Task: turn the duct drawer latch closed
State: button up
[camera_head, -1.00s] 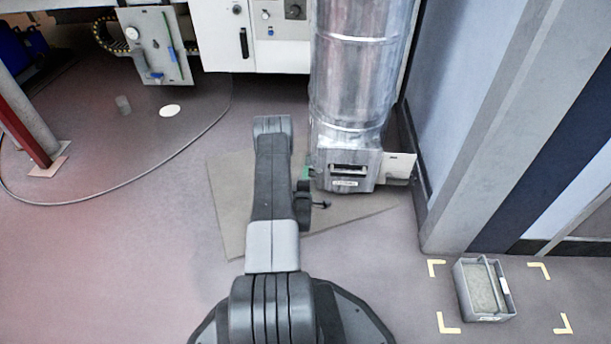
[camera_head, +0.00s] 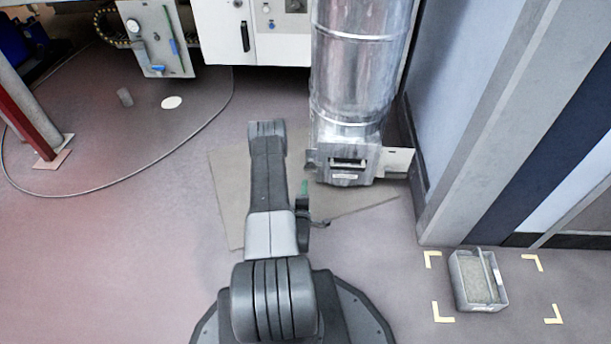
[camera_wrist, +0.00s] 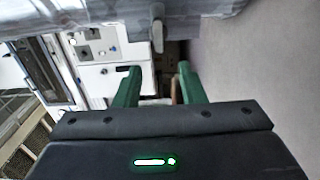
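The silver duct (camera_head: 355,80) stands upright and ends in a metal box with the drawer front (camera_head: 346,172), which has a dark slot and a pale label. A small grey tab, apparently the latch (camera_head: 311,159), sticks out at the box's left side. In the wrist view, a grey lever that looks like the latch (camera_wrist: 157,36) hangs from the silver body at the top. My gripper (camera_wrist: 160,66) has two green fingers, apart and empty, with the lever beyond their tips and not between them. In the head view my gripper (camera_head: 304,188) is left of and nearer than the box, mostly hidden by my arm.
A white plate (camera_head: 397,161) juts from the box's right side, near the wall (camera_head: 440,120). A grey bin (camera_head: 478,281) sits inside yellow floor marks. White cabinets (camera_head: 270,35) stand behind. A flat mat (camera_head: 228,190) lies below, and floor at left is open.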

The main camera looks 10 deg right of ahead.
aim_at(306, 170)
jog(key=shift+v, duration=1.55)
jog(key=shift+w, duration=0.1)
jog(key=b+x, duration=0.4)
jog(key=x, duration=0.9)
jog(key=shift+w+f, duration=0.1)
jog(key=shift+w+d, duration=0.1)
jog(key=shift+w, duration=0.2)
jog(key=shift+s, duration=0.1)
